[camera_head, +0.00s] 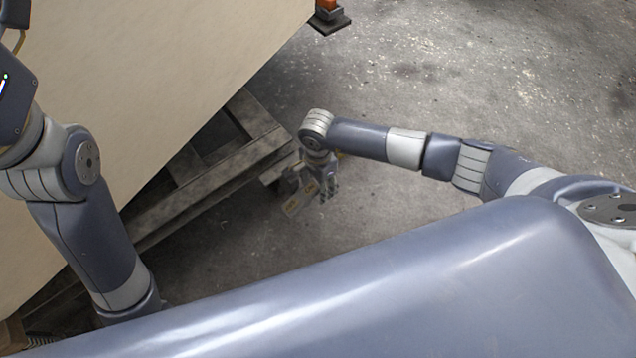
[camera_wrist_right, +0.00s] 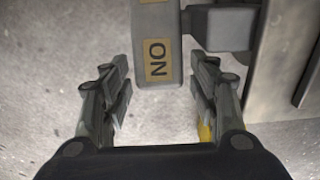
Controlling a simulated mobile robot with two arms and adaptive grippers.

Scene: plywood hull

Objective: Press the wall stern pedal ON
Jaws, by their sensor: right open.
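The pedal (camera_head: 297,204) is a small grey block with tan labels, low beside the wooden beams near the middle of the head view. In the right wrist view the pedal (camera_wrist_right: 155,25) reaches in from the top, and its label reads ON. My right gripper (camera_head: 326,190) hangs right beside the pedal, pointing down. In the right wrist view my right gripper (camera_wrist_right: 160,66) is open, with the ON end of the pedal between its fingertips in the picture. Whether they touch I cannot tell. My left arm shows at the left, but its gripper is out of view.
A large pale plywood panel (camera_head: 150,80) fills the upper left. Wooden beams (camera_head: 215,175) run along its lower edge. A grey bracket (camera_wrist_right: 222,28) joins the pedal's side near a beam. An orange and black foot (camera_head: 328,15) stands at the top. Concrete floor (camera_head: 480,70) is clear at right.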

